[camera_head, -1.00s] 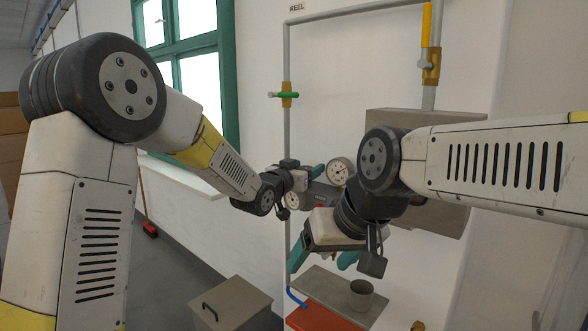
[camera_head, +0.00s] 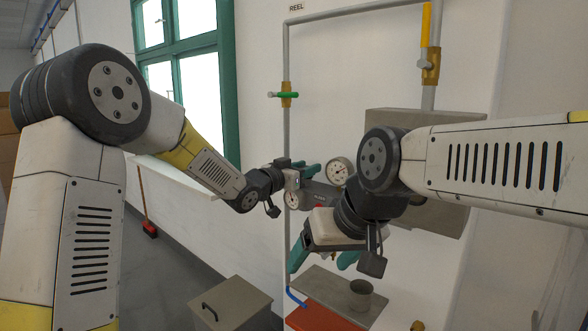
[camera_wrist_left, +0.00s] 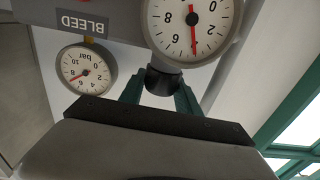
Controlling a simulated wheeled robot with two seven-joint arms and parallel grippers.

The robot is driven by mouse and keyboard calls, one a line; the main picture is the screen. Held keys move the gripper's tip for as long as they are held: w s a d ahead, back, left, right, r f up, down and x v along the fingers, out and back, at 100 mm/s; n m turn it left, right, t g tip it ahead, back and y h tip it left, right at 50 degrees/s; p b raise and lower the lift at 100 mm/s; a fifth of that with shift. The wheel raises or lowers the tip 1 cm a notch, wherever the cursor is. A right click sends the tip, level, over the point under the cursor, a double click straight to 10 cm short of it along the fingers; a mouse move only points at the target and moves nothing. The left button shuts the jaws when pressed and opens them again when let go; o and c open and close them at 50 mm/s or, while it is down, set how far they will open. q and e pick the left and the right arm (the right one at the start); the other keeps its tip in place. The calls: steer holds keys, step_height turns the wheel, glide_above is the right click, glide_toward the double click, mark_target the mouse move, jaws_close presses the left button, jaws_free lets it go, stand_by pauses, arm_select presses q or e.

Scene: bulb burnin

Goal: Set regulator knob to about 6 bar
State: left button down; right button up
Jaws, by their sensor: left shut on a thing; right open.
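The regulator knob (camera_wrist_left: 162,82) is black and sits between the teal fingers of my left gripper (camera_wrist_left: 158,96) in the left wrist view. My left gripper (camera_head: 308,173) is shut on it; the head view hides the knob. The large gauge (camera_head: 341,170) is beside the fingers. In the upside-down wrist view its needle (camera_wrist_left: 193,38) points almost straight down, between 2 and 6. A smaller bar gauge (camera_wrist_left: 86,69) has a red needle pointing left and slightly down. My right gripper (camera_head: 322,259) is open and empty, lower and nearer.
A BLEED label (camera_wrist_left: 83,23) is above the small gauge in the wrist view. A green-handled valve (camera_head: 287,95) and a yellow-handled valve (camera_head: 431,60) are on wall pipes. A grey cup (camera_head: 361,294), red surface (camera_head: 325,317) and lidded box (camera_head: 230,303) are below.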

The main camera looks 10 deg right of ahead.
arm_select(q)
steer(key=m+g+h, duration=0.2)
steer(key=g, duration=0.1)
steer(key=m+g+h, duration=0.1)
steer(key=m+g, duration=0.2)
steer(key=g, duration=0.1)
steer(key=shift+w+g+h, duration=0.1)
steer(key=shift+g+h, duration=0.2)
steer(key=shift+h, duration=0.1)
steer(key=shift+s+m+g, duration=0.2)
steer(key=shift+m+g, duration=2.2)
steer(key=shift+g, duration=1)
steer(key=shift+r+g, duration=0.1)
steer(key=shift+g, duration=0.2)
steer(key=c, duration=0.9)
jaws_free()
steer(key=shift+o, duration=0.2)
